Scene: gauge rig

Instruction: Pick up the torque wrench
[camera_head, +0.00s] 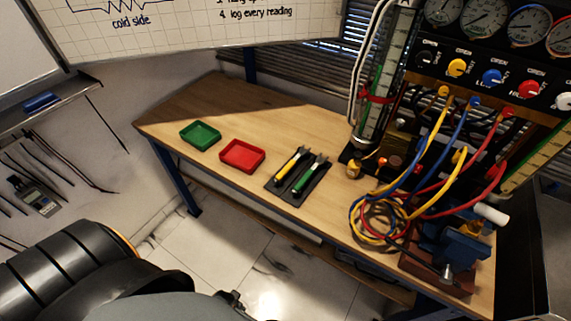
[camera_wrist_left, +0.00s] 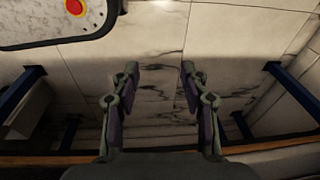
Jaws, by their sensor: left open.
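Two slim tools lie side by side on a black mat (camera_head: 272,186) on the wooden bench. One has a yellow handle (camera_head: 286,169) and the other a green handle (camera_head: 301,184). Both have grey metal heads toward the back. I cannot tell for certain which is the torque wrench. My left gripper (camera_wrist_left: 160,75) is open and empty in the left wrist view, above the tiled floor with no tool between its fingers. In the head view my left arm is low at the left, well apart from the mat. My right gripper is not in view.
A green tray (camera_head: 201,143) and a red tray (camera_head: 242,167) stand left of the mat. Coiled hoses (camera_head: 378,222), a gauge panel (camera_head: 490,50) and a blue vise (camera_head: 455,246) crowd the right. The bench (camera_head: 215,92) is clear at its back left.

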